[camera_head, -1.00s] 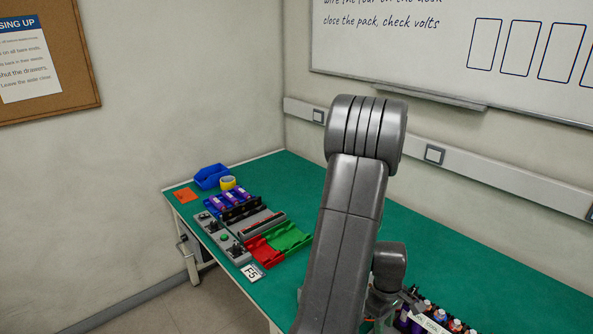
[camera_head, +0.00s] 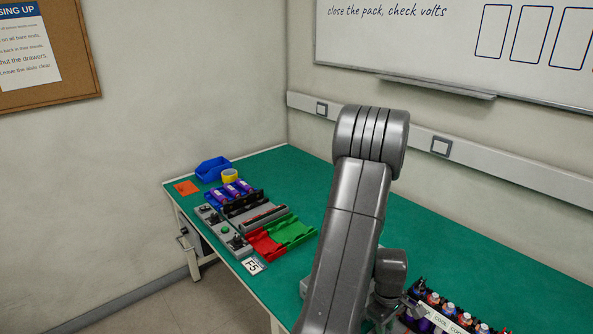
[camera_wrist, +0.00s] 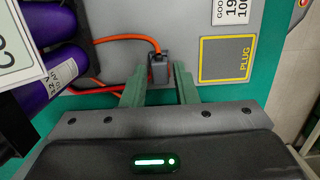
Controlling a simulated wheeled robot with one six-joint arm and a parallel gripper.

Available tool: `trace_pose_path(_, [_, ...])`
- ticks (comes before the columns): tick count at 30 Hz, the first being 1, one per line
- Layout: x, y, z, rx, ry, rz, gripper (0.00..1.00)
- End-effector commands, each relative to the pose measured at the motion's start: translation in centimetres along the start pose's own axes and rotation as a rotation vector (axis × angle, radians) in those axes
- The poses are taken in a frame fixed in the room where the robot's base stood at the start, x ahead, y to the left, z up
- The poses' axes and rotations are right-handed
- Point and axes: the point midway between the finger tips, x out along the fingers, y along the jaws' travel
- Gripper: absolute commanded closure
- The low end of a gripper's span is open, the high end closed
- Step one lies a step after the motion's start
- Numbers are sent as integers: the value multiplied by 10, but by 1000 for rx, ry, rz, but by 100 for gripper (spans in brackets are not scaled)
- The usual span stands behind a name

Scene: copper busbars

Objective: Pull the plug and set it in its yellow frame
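The plug (camera_wrist: 159,68) is a small dark grey block with an orange cable running from it, on a grey surface in the wrist view. My gripper (camera_wrist: 160,72) is open, with its two green fingers on either side of the plug. Gaps seem to show between the plug and both fingers; contact cannot be told. The yellow frame (camera_wrist: 203,62), marked PLUG around a grey field, lies just right of the fingers and is empty. In the head view my arm hides the plug and frame.
Purple cells (camera_wrist: 52,75) and a white label lie left of the plug. In the head view, a pack of cells (camera_head: 445,312) stands at lower right. Red (camera_head: 265,243) and green trays (camera_head: 292,232), switch boxes and a blue bin (camera_head: 212,169) stand at the bench's left end.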

Motion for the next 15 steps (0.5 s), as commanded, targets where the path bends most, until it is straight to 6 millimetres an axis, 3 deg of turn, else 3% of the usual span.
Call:
trace_pose_path(8, [1, 0, 0, 0, 0, 0, 74])
trace_pose_path(12, [1, 0, 0, 0, 0, 0, 98])
trace_pose_path(15, [1, 0, 0, 0, 0, 1, 98])
